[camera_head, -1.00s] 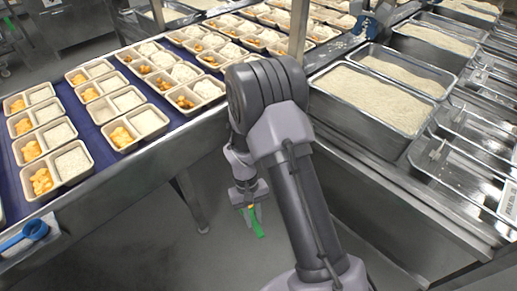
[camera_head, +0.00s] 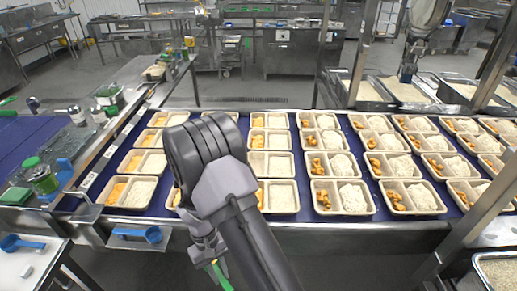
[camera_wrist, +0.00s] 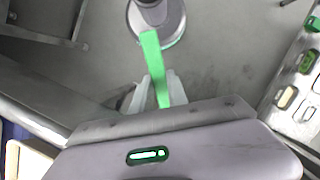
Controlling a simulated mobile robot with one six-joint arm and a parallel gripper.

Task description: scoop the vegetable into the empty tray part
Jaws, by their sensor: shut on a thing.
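My gripper (camera_wrist: 158,90) is shut on a green strip-like handle (camera_wrist: 152,52), which sticks out beyond the fingers over the grey floor. In the head view my gripper (camera_head: 212,258) hangs low in front of the conveyor, with part of the green handle (camera_head: 221,276) below it. The handle's far end is hidden. Two-part trays (camera_head: 345,213) stand in rows on the belt; many hold orange vegetable pieces (camera_head: 321,198) on the left and white rice (camera_head: 353,197) on the right. My arm covers some trays, and I cannot tell which tray part is empty.
A blue belt (camera_head: 305,207) with a metal front edge lies across the view. Blue scoops (camera_head: 140,234) (camera_head: 20,243) rest at left, near a green-lidded jar (camera_head: 42,178). Rice bins (camera_head: 403,92) stand at the back right beside metal posts. Floor between is clear.

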